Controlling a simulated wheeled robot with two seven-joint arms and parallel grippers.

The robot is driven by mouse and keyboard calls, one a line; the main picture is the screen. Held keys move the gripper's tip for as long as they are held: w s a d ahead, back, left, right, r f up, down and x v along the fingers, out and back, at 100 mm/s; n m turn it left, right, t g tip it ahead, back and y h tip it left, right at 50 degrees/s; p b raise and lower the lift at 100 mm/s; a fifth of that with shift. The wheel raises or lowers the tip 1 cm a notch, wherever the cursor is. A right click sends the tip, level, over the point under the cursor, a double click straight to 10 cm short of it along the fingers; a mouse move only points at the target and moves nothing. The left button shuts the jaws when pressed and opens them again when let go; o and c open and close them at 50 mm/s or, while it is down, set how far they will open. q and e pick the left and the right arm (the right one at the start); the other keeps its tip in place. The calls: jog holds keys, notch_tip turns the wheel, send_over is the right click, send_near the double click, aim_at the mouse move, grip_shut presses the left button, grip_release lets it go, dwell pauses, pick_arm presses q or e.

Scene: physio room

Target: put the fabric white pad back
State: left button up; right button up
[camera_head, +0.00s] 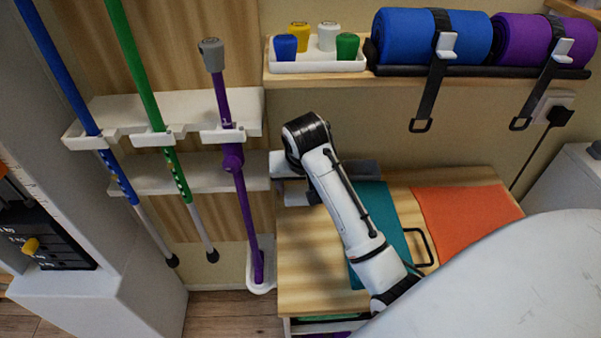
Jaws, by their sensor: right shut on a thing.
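My right arm comes in from the lower right and bends down at its wrist. My right gripper (297,181) is partly hidden behind the forearm, over the back left of the wooden bench top (310,270). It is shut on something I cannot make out. I see no white fabric pad for certain. A teal sheet (377,205) lies flat on the bench, partly under my arm. An orange sheet (466,220) lies flat to its right. My left gripper is not in view.
Blue (84,115), green (150,95) and purple (235,170) poles stand in a white wall rack at left. A shelf above holds a white tray (318,67) of coloured caps, and blue (405,37) and purple (522,42) rolls. A black handle (431,250) crosses the bench.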

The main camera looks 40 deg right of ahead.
jog(key=w+d, duration=0.1)
jog(key=w, duration=0.1)
jog(key=w+d, duration=0.1)
jog(key=w, duration=0.1)
jog(key=w+d, duration=0.2)
jog(key=shift+w, duration=0.2)
jog(key=shift+f, duration=1.75)
jog(key=o, duration=0.9)
jog(key=shift+o, duration=0.2)
jog(key=v, duration=0.4)
jog(key=shift+w+r, duration=0.1)
jog(key=shift+r, duration=0.1)
jog(key=s+a, duration=0.2)
jog(key=s, duration=0.1)
jog(key=s+a, duration=0.2)
jog(key=s, duration=0.2)
jog(key=s+a, duration=0.2)
jog(key=s, duration=0.1)
jog(key=shift+s+a+r, duration=0.25)
jog(key=shift+s+a, duration=0.05)
